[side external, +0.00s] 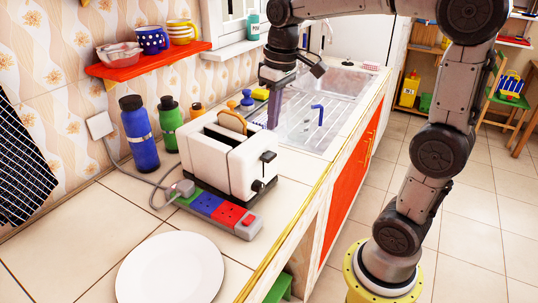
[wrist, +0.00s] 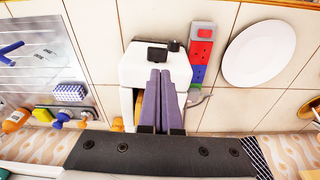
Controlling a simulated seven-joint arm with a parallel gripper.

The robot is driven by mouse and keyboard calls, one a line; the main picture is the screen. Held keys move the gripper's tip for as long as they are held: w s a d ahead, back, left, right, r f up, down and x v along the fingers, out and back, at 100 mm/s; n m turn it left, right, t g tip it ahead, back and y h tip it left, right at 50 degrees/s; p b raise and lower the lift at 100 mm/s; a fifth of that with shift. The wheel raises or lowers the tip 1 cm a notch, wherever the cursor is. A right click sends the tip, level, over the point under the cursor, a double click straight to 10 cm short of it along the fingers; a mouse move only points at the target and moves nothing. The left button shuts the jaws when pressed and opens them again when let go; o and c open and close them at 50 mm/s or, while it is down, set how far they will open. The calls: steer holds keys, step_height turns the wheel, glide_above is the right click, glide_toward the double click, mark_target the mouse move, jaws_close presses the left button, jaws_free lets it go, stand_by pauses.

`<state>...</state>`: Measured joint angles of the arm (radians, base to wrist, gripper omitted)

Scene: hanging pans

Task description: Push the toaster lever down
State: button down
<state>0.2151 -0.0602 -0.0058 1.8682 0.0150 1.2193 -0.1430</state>
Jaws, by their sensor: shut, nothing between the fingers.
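The white toaster (side external: 225,158) stands on the counter with a bread slice (side external: 232,121) showing in a top slot. Its black lever (side external: 268,157) is on the end face, near the top, with a dark knob (side external: 258,186) lower down. In the wrist view the toaster (wrist: 135,66) lies under my fingers, and the lever (wrist: 157,53) shows just beyond their tips. My gripper (side external: 273,126) is shut and empty, its purple fingers pointing down, beside the toaster's far upper edge in the side view. The fingers (wrist: 159,72) cover part of the toaster's top; the height gap cannot be told.
A power strip (side external: 221,208) lies beside the toaster, with a cable. A white plate (side external: 170,270) is in front. Blue (side external: 139,135) and green (side external: 169,125) bottles stand by the wall. A red shelf (side external: 148,60) holds cups.

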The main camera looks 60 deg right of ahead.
mark_target(272, 156)
steer(key=shift+d+f, duration=0.3)
steer(key=shift+f, duration=0.1)
steer(key=shift+w+f, duration=0.2)
steer(key=shift+f, duration=1.55)
steer(key=shift+w+f, duration=0.2)
steer(key=shift+f, duration=1.5)
steer(key=shift+f, duration=2.85)
steer(key=s, duration=0.1)
steer(key=s+r, duration=0.1)
steer(key=s, duration=0.1)
steer(key=shift+a+r, duration=0.1)
steer(key=shift+a, duration=0.05)
